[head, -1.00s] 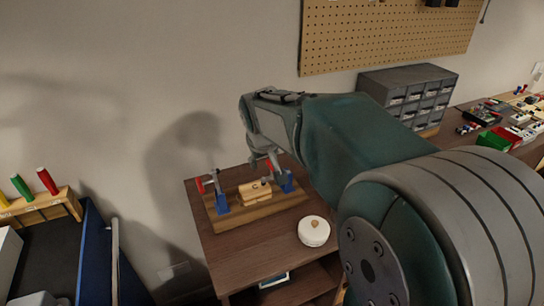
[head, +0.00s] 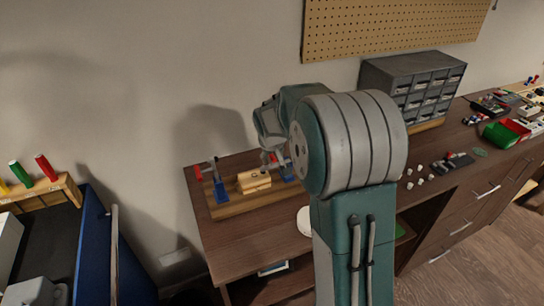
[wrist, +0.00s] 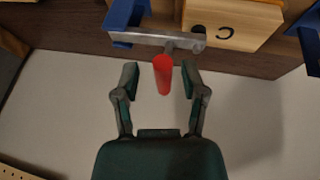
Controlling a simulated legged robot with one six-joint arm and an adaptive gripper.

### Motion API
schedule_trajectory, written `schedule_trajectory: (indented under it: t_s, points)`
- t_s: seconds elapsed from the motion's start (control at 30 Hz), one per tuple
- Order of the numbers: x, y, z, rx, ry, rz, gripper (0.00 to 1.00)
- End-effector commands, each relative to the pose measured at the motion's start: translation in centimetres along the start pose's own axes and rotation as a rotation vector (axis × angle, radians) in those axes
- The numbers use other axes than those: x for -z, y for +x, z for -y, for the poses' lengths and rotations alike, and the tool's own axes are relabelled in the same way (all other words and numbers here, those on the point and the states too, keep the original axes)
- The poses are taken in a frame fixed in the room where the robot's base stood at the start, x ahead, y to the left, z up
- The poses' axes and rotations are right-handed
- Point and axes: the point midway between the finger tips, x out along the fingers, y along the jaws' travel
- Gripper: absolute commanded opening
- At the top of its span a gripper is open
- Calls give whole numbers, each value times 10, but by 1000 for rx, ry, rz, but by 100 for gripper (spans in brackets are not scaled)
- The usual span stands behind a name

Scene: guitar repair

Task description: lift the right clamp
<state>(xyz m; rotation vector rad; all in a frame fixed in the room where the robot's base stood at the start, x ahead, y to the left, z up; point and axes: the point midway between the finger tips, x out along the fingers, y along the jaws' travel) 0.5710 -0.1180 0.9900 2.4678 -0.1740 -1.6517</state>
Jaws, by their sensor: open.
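The right clamp, with its blue base (head: 288,174), stands at the right end of a wooden board (head: 236,209); my gripper and arm partly hide it in the head view. In the wrist view its red handle (wrist: 163,76) lies between the fingertips of my open gripper (wrist: 160,74), with space on both sides. Its metal bar (wrist: 152,38) and blue base (wrist: 124,18) are beyond the fingers. In the head view my gripper (head: 270,158) is just above this clamp. The left clamp (head: 220,190), blue with a red handle, stands at the board's left end.
A light wooden block (head: 254,181) sits between the clamps. A white round object (head: 303,221) is partly hidden by my arm. The wall is close behind the brown table (head: 225,250). A grey drawer cabinet (head: 412,88) stands to the right.

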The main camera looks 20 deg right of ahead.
Motion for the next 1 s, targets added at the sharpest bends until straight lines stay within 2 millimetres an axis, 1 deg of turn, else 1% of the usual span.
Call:
schedule_trajectory:
  t_s: [0.1,0.37,0.4,0.47,0.5,1.0]
  points:
    - [0,6,2,-1,0,0,55]
    - [0,7,2,-1,-1,0,55]
    - [0,7,2,-1,-1,0,37]
    - [0,7,2,-1,-1,0,11]
    - [0,7,2,-1,-1,0,0]
    - [0,8,1,19,6,3,0]
